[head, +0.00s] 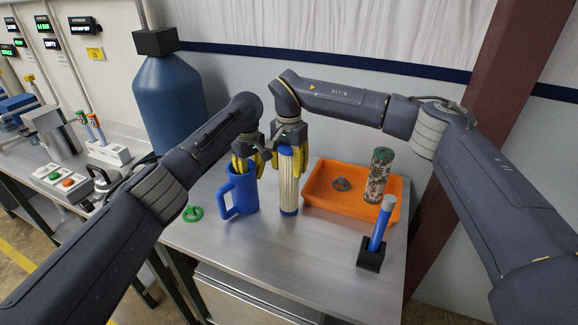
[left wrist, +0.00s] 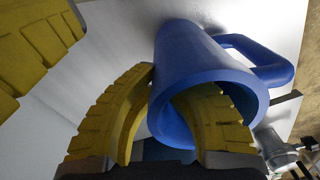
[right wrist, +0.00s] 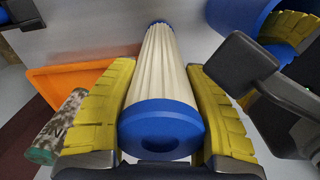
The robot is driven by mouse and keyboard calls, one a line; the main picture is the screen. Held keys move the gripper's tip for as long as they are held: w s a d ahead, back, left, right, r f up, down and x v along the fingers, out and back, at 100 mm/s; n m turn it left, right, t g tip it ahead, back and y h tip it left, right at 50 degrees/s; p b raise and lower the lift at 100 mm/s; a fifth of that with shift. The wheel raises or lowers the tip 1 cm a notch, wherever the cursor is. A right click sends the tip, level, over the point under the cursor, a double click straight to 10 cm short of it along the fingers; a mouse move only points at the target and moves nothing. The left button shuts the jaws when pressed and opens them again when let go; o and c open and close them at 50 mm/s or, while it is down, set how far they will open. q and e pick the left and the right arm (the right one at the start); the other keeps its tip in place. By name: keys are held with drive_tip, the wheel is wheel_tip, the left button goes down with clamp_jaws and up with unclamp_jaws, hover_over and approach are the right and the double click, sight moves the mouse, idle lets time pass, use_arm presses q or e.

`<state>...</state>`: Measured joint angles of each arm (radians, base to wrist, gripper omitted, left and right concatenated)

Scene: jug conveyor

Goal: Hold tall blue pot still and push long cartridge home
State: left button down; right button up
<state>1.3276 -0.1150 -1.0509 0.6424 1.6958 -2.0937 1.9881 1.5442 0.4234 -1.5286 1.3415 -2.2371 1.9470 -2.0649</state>
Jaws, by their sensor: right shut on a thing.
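The tall blue pot (head: 243,190) stands upright on the table with its handle at the left. My left gripper (head: 244,168) is at its rim, fingers spread; in the left wrist view one finger reaches into the mouth of the pot (left wrist: 190,65) and the other is outside its wall. The long cartridge (head: 289,185), pale and pleated with blue ends, is upright just right of the pot, outside it. My right gripper (head: 289,163) is shut around its upper end; its blue cap (right wrist: 162,128) shows between the fingers. I cannot tell whether its lower end touches the table.
An orange tray (head: 330,202) right of the cartridge holds a speckled cylinder (head: 378,175) and a grey part (head: 341,184). A blue-handled tool stands in a black holder (head: 371,255) at the front right. A green ring (head: 193,213) lies left of the pot. The front middle of the table is clear.

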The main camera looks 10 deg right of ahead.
drive_tip(key=shift+f, duration=0.1)
drive_tip(key=o, duration=1.5)
wheel_tip(320, 180, up, 12)
drive_tip(key=shift+f, duration=0.25)
drive_tip(key=shift+o, duration=1.4)
drive_tip(key=shift+r, duration=0.4)
